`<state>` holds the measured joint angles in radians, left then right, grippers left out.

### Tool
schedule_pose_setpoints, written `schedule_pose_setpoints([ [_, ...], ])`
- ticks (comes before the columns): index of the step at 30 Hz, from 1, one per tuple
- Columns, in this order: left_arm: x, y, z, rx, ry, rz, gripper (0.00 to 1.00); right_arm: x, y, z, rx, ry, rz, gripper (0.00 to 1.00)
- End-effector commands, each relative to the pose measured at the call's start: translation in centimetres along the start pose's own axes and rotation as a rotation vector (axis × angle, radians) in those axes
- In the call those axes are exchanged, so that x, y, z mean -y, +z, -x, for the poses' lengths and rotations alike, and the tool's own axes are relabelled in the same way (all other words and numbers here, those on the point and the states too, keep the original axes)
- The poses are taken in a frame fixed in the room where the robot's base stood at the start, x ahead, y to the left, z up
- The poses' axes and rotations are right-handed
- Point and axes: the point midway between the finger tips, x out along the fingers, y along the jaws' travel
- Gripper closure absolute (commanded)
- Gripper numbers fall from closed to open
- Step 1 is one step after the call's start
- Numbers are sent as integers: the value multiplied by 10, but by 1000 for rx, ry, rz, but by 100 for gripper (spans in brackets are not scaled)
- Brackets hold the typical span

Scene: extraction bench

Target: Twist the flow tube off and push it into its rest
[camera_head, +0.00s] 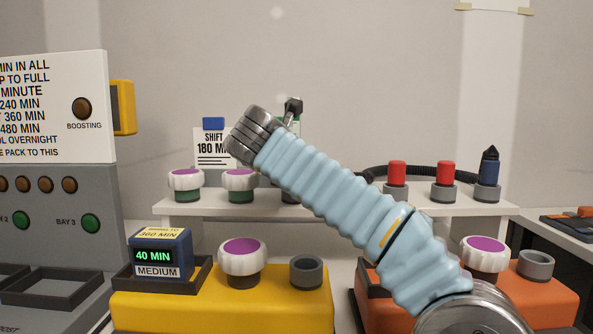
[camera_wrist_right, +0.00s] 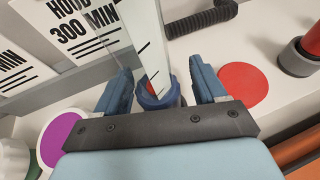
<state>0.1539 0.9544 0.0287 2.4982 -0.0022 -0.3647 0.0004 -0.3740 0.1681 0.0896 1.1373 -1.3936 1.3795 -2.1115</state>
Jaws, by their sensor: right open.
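In the right wrist view, a clear, pale tube with black marks (camera_wrist_right: 148,45), which looks like the flow tube, rises from a blue collar (camera_wrist_right: 158,97). My right gripper (camera_wrist_right: 162,85) is open, its blue fingers on either side of the collar with gaps visible. In the head view my blue-sleeved right arm reaches to the upper left and hides its fingers and most of the tube. A dark fitting (camera_head: 293,106) shows above the arm's end. Grey ring sockets stand on the yellow unit (camera_head: 306,271) and orange unit (camera_head: 536,264); I cannot tell which is the rest.
The white shelf (camera_head: 330,211) holds white knobs (camera_head: 186,183), red caps (camera_head: 446,172), a blue pointed piece (camera_head: 489,168) and a black hose (camera_wrist_right: 200,18). A red disc (camera_wrist_right: 243,86) lies beside the right finger. A battery pack (camera_head: 160,254) sits in the yellow unit's left tray.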

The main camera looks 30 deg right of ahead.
Motion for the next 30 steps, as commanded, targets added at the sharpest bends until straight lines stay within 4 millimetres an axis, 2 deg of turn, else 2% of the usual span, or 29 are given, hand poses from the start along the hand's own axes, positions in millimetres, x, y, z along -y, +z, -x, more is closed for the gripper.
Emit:
schedule_pose_setpoints([
  [14,-9,0,24,0,0,0,100,0,19,8,0,-1,0,30],
  [30,-10,0,26,0,0,0,100,0,37,16,0,0,0,30],
])
